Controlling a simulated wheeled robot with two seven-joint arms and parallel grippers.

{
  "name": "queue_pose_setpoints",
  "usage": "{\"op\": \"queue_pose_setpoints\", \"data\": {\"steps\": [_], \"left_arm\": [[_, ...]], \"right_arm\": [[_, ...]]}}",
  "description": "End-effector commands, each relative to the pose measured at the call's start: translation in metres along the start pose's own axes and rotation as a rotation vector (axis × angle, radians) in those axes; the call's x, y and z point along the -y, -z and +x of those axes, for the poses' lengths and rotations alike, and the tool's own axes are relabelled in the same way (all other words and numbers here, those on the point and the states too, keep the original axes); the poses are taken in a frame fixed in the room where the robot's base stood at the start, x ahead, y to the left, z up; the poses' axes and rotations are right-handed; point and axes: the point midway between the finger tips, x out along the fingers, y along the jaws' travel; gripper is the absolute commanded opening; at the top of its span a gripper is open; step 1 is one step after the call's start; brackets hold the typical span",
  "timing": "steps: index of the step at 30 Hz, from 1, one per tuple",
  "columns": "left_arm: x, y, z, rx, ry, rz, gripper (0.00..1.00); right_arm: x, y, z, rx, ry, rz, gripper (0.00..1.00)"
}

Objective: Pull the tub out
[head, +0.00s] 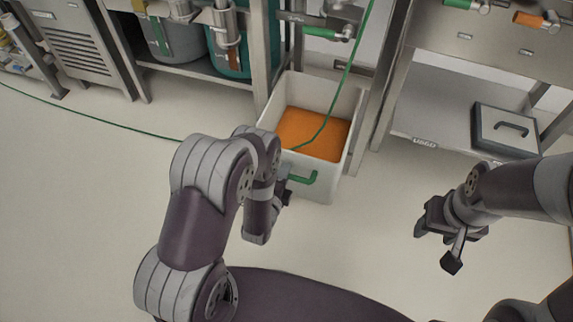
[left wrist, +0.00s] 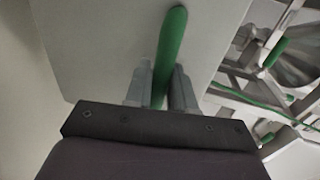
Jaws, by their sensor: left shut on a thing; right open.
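A white tub (head: 322,170) with an orange surface inside (head: 313,131) stands on the floor between two metal frames. A green handle (head: 301,178) is on its near wall. My left gripper (head: 287,179) is at the left end of this handle, partly hidden by its own wrist. In the left wrist view the tub's pale wall (left wrist: 95,45) fills the top, and the gripper's two fingers (left wrist: 160,88) are shut on the green handle (left wrist: 171,45). My right gripper (head: 437,246) is open and empty, above the floor to the right of the tub.
Metal bench frames stand on both sides of the tub, with a post (head: 378,100) close at its right. A thin green cord (head: 344,75) hangs across the tub. The floor before the tub is clear.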

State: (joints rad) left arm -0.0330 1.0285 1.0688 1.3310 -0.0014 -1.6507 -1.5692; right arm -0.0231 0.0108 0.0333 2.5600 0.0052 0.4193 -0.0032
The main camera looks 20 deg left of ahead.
Motion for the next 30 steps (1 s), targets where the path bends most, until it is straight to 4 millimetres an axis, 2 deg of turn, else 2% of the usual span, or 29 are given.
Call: {"op": "queue_pose_setpoints", "data": {"steps": [15,16,17,26,30], "left_arm": [[-0.001,0.000,-0.005,0.000,0.000,0.000,0.00],[-0.001,0.000,-0.004,0.000,0.000,0.000,0.33],[-0.001,0.000,-0.004,0.000,0.000,0.000,0.41],[0.000,0.000,-0.007,0.000,0.000,0.000,0.41],[0.003,0.000,-0.030,0.000,-0.004,0.000,0.41]], "right_arm": [[0.000,0.000,-0.002,0.000,0.000,0.000,0.52],[0.000,0.000,-0.002,0.000,0.000,0.000,0.52],[0.000,0.000,-0.002,0.000,0.000,0.000,0.52],[0.000,0.000,-0.004,0.000,0.000,0.000,0.52],[0.000,0.002,-0.018,0.000,0.000,0.000,0.52]]}}
